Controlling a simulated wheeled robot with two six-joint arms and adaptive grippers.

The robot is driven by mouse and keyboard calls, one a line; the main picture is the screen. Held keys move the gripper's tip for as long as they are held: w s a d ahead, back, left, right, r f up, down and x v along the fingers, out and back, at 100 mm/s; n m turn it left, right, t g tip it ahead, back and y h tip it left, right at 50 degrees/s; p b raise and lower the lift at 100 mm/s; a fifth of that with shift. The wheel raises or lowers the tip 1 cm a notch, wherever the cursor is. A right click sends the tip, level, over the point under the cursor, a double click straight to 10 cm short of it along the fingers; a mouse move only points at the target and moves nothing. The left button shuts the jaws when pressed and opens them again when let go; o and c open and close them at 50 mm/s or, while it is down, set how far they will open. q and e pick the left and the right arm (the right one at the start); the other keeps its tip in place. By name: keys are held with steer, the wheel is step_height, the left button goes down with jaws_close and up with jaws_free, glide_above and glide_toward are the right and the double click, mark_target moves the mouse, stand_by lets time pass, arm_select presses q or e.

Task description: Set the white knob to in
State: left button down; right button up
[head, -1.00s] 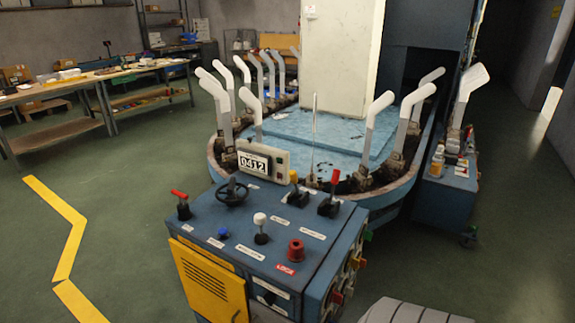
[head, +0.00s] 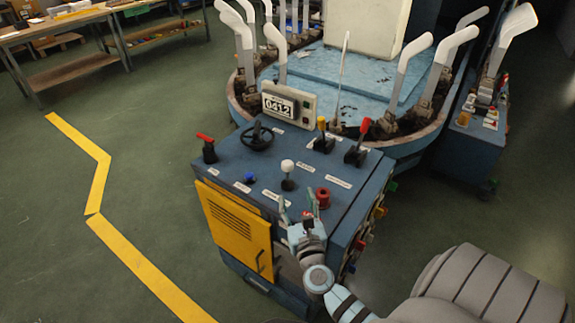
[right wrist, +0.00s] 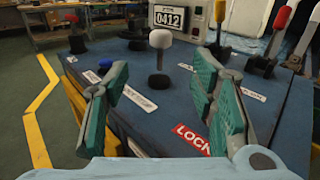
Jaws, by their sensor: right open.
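The white knob (head: 288,166) is a white ball on a short dark lever, standing roughly upright on the blue control panel (head: 225,165). It also shows in the right wrist view (right wrist: 160,39), ahead of the fingers and between them in the picture. My right gripper (head: 297,205) is at the panel's front edge, just in front of the knob and apart from it. Its teal-padded fingers (right wrist: 160,105) are open with nothing between them. Labels lie near the knob, but their words are too small to read. My left gripper is not in view.
A red button (head: 323,197) is close right of my right gripper, near a LOCK label (right wrist: 191,139). A blue button (head: 249,178), black handwheel (head: 257,137), red lever (head: 205,148), yellow lever (head: 322,135) and another red lever (head: 358,140) share the panel. A display (head: 289,105) reads 0412.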

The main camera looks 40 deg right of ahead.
mark_target(289, 171)
steer(key=b+x, duration=0.1)
steer(key=x, duration=1.2)
steer(key=shift+w+d+f+b, duration=0.1)
steer(key=shift+d+b, duration=0.05)
steer(key=shift+b, duration=0.2)
steer(key=shift+w+d, duration=0.25)
steer(key=shift+w, duration=0.2)
jaws_close()
